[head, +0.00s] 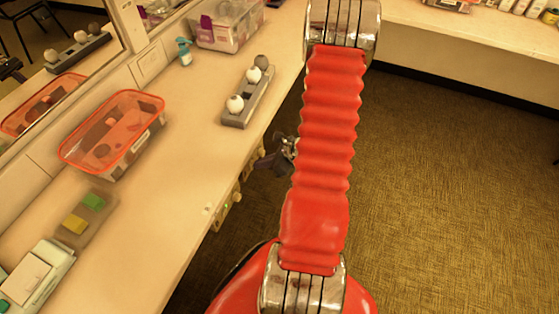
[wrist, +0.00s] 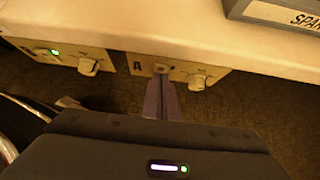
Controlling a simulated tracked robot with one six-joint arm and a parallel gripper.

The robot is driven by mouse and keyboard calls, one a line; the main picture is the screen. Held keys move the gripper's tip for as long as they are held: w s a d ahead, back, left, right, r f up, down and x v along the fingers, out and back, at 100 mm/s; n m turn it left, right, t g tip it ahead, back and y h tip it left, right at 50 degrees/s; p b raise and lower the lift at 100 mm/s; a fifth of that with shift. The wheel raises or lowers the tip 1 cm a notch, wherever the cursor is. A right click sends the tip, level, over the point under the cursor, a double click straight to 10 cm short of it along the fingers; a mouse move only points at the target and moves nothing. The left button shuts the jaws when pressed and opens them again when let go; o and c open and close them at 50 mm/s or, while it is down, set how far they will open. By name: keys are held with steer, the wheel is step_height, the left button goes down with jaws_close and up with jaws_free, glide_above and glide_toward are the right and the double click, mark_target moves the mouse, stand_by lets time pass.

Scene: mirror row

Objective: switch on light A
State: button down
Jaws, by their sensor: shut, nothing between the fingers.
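In the wrist view a pale control box marked A (wrist: 139,66) hangs under the counter's front edge. It has a round knob (wrist: 198,82) and a small switch or lamp (wrist: 163,68) near its middle; no green glow shows there. My gripper (wrist: 161,78) is shut and empty, its fingertips just below or at that small part and partly covering it. I cannot tell whether they touch. In the head view my gripper (head: 264,162) is mostly hidden behind my red arm, beside the counter edge.
A second box (wrist: 68,58) to the left has a lit green light (wrist: 55,52) and a knob (wrist: 88,66). Carpeted floor (head: 440,180) is clear at right.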

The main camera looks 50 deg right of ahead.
steer(key=s+f+v, duration=0.1)
steer(key=v, duration=1.1)
steer(key=shift+s+d, duration=0.2)
steer(key=shift+s, duration=0.05)
